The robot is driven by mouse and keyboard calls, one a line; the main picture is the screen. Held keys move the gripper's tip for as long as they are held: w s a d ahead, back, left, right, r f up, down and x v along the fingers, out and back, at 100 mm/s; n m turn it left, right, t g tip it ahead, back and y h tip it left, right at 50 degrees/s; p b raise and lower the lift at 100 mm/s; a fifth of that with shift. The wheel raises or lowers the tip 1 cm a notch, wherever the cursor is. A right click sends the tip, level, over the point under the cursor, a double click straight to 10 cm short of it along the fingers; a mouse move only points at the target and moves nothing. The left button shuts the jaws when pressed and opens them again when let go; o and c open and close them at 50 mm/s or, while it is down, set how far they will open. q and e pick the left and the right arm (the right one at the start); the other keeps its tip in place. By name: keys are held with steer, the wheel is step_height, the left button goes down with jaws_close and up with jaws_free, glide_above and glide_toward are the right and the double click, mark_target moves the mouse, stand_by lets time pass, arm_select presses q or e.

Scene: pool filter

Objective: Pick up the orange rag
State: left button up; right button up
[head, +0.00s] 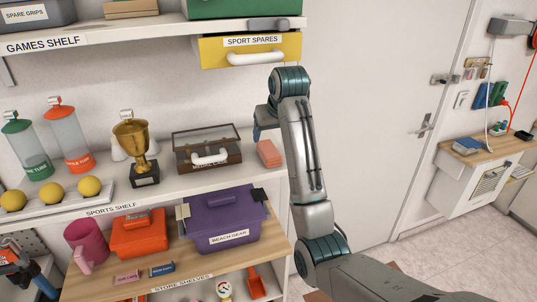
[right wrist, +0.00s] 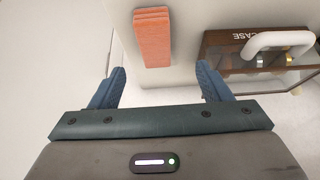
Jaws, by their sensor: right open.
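The orange rag (head: 269,153) is a small folded block near the right end of the middle shelf, right of the glass medal case (head: 207,152). In the right wrist view the rag (right wrist: 152,38) lies ahead of the fingers, roughly between their lines. My right gripper (head: 258,132) is over the shelf's right end, just above and left of the rag in the head view. In the right wrist view its two blue fingers (right wrist: 158,88) are apart with nothing between them. It does not touch the rag. My left gripper is not in view.
The yellow sport spares drawer (head: 250,50) hangs above the gripper. A gold trophy (head: 132,145) stands left of the case. The purple beach gear box (head: 225,218) sits on the shelf below. A white door (head: 380,110) is to the right.

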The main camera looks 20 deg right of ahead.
mark_target(270, 150)
steer(key=b+x, duration=0.1)
steer(key=x, duration=0.2)
steer(key=shift+s, duration=0.1)
steer(key=shift+p+x, duration=0.6)
steer(key=shift+x, duration=0.45)
steer(key=p+x, duration=0.2)
steer(key=x, duration=0.1)
steer(key=d+p+x, duration=0.1)
steer(key=shift+w+f+p, duration=0.25)
steer(key=shift+w+p, duration=0.1)
steer(key=shift+p, duration=0.05)
steer(key=shift+w+f, duration=0.2)
steer(key=shift+f, duration=0.2)
steer(key=shift+f, duration=0.1)
steer(key=c, duration=1.1)
steer(key=shift+o, duration=0.2)
